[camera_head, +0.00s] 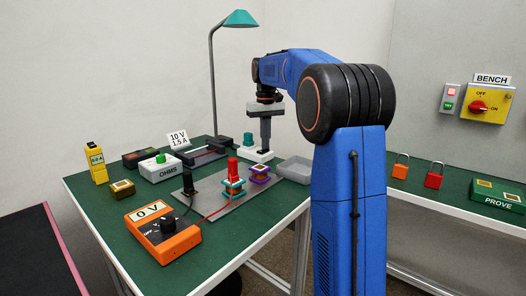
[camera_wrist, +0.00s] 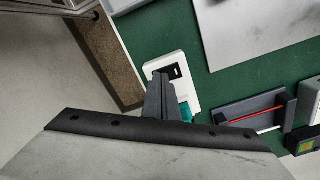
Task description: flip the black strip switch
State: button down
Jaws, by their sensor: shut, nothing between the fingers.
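A white strip (camera_head: 262,158) stands near the back right of the green table, and it also shows in the wrist view (camera_wrist: 187,87). It bears a black switch (camera_wrist: 174,72) and a green part (camera_wrist: 186,112) at one end. My gripper (camera_head: 265,146) points straight down over the strip, fingers closed together and empty. In the wrist view the closed fingertips (camera_wrist: 161,76) appear just beside the black switch and cover part of the strip. I cannot tell whether they touch it. The switch's position is too small to read.
A grey tray (camera_head: 295,170) lies right of the strip. A grey plate (camera_head: 187,192) with red, teal and purple parts lies in front. A black stand with a red rod (camera_wrist: 250,110) is close by. A green lamp (camera_head: 240,19) rises behind. An orange meter (camera_head: 168,247) sits at the front.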

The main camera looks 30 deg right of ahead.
notch_tip(320, 180, up, 7)
dwell(1.0)
jog(key=shift+s, duration=0.1)
dwell(0.4)
